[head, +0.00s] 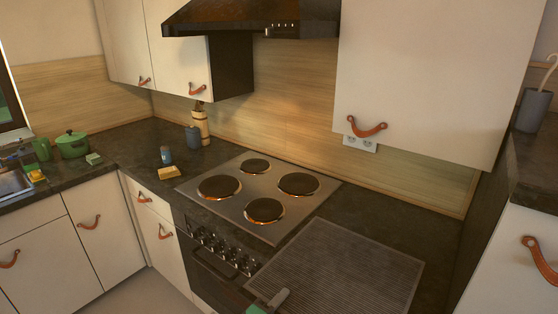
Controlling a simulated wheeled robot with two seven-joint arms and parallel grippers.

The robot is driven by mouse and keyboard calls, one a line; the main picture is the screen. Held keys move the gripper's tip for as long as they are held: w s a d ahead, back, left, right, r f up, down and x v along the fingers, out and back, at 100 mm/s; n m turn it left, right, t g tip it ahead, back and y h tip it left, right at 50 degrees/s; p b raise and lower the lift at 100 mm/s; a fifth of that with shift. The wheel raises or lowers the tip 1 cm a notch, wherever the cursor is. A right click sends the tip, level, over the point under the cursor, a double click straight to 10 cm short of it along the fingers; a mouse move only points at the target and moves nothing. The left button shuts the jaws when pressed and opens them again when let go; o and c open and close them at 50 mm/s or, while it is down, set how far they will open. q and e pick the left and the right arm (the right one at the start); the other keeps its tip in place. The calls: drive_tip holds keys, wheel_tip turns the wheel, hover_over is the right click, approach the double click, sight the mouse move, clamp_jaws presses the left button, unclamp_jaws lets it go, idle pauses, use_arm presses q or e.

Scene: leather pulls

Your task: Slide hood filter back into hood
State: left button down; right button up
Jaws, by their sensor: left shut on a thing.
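The hood filter (340,265) is a flat, dark grey ribbed panel at the bottom right, over the counter to the right of the hob. I cannot tell whether it touches the counter. My left gripper (274,300) shows only in part at the bottom edge, shut on the filter's near left corner. The black hood (255,18) hangs above the hob at the top; its underside is hidden from this angle. My right gripper is not in view.
The hob (228,211) has several round plates with orange-glowing rims. A white wall cabinet (425,75) with a leather pull hangs right of the hood.

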use_arm(q)
drive_tip(key=shift+p+v, duration=0.85)
drive_tip(key=shift+v, duration=1.55)
drive_tip(key=shift+r, duration=0.1)
